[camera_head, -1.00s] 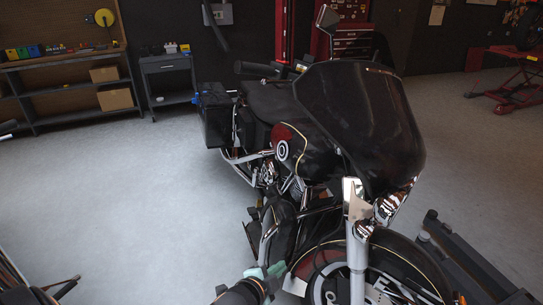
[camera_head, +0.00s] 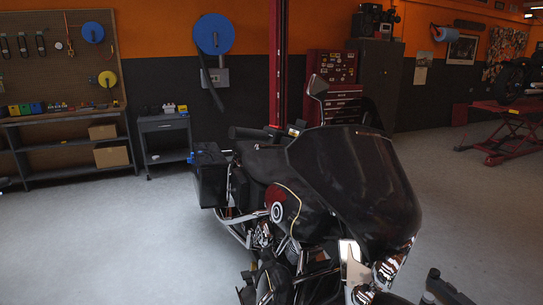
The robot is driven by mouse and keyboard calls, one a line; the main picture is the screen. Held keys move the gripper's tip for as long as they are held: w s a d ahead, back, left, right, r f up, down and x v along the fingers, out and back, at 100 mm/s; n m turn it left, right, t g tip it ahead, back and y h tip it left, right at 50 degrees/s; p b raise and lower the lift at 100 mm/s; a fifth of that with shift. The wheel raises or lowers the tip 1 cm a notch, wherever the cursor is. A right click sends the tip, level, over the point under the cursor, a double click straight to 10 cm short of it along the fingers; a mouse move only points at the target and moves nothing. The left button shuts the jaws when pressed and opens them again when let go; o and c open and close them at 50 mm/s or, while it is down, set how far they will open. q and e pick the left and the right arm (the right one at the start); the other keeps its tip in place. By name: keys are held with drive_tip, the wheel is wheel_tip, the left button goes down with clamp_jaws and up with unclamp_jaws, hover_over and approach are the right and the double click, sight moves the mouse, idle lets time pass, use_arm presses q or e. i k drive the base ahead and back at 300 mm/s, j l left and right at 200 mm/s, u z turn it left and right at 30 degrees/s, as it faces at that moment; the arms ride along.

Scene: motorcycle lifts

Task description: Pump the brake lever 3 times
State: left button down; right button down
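The motorcycle (camera_head: 300,205) stands in the middle, its dark windshield (camera_head: 355,180) and front end toward me on the right. The brake lever cannot be made out separately against the dark handlebar.
A black pannier with a blue part (camera_head: 208,175) sits at the motorcycle's rear. A small grey cart (camera_head: 165,140) and a workbench (camera_head: 70,148) stand along the back wall. A red lift (camera_head: 505,130) stands at right. Floor at left is clear.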

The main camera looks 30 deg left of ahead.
sight(257, 147)
drive_tip(key=i+l, duration=0.15)
drive_tip(key=i, duration=0.45)
drive_tip(key=i+l, duration=0.2)
drive_tip(key=i, duration=0.4)
drive_tip(key=u, duration=1.75)
